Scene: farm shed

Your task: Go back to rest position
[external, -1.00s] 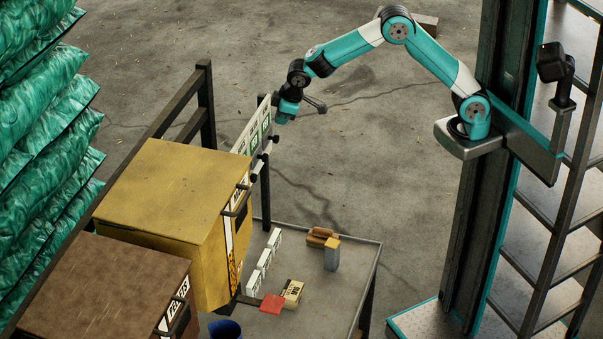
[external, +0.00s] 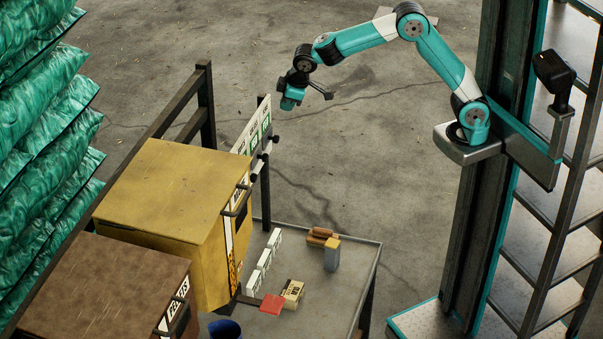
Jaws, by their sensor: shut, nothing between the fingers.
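My gripper (external: 288,103) hangs at the end of my raised, bent arm in the external view. It is above and behind the white sign board (external: 252,130) with green marks, apart from it, and above the far end of the grey table (external: 345,262). The gripper is small in the view, and its fingers point down. It appears shut and holds nothing that I can see.
A yellow bin (external: 165,200) and a brown bin (external: 105,290) stand at the left. The table bears white label cards (external: 264,260), a brown brush (external: 321,237), a grey and yellow block (external: 332,255), a small box (external: 292,293) and a red piece (external: 272,304). Green sacks (external: 40,120) stack at far left.

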